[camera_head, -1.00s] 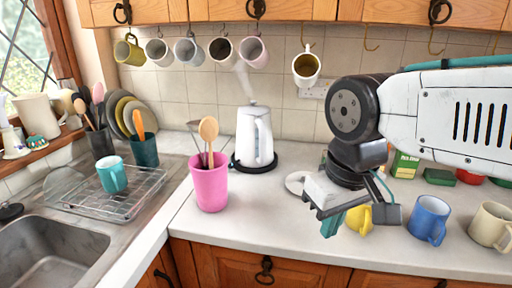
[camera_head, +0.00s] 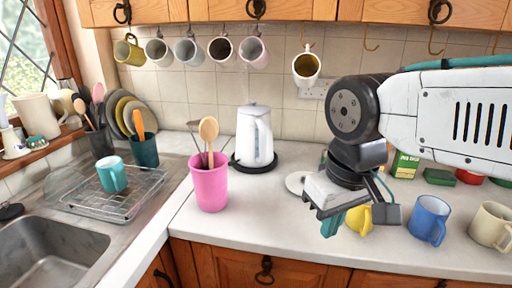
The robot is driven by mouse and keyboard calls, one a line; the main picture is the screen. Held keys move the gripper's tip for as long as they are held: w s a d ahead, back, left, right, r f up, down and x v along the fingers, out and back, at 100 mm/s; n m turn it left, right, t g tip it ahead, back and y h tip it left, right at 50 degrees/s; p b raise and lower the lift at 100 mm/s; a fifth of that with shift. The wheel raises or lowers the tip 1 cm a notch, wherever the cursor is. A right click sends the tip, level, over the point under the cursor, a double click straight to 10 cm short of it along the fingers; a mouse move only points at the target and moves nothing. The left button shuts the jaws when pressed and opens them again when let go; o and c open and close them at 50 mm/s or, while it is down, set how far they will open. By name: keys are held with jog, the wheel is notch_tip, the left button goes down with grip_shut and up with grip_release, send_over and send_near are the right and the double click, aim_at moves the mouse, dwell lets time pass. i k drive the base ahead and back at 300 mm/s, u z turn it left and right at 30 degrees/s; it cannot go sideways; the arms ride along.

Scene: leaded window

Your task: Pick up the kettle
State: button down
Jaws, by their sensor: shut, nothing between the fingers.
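The white kettle (camera_head: 254,138) stands upright on its black base (camera_head: 240,165) on the counter, near the tiled wall. Its handle side faces roughly toward me. My gripper (camera_head: 358,218) hangs above the counter to the right of the kettle and nearer to me, apart from it. It is shut and empty. It partly hides a yellow mug (camera_head: 361,220) and other small things behind it.
A pink pot of utensils (camera_head: 209,187) stands in front and left of the kettle. A blue mug (camera_head: 429,220) and a cream mug (camera_head: 490,226) stand to the right. Mugs hang above, including one (camera_head: 306,69) right of the kettle. The sink and drying rack (camera_head: 113,194) lie left.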

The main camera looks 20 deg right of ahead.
aim_at(254, 148)
jog(key=z, duration=2.35)
jog(key=k, duration=1.05)
jog(key=u, duration=1.2)
jog(key=i, duration=1)
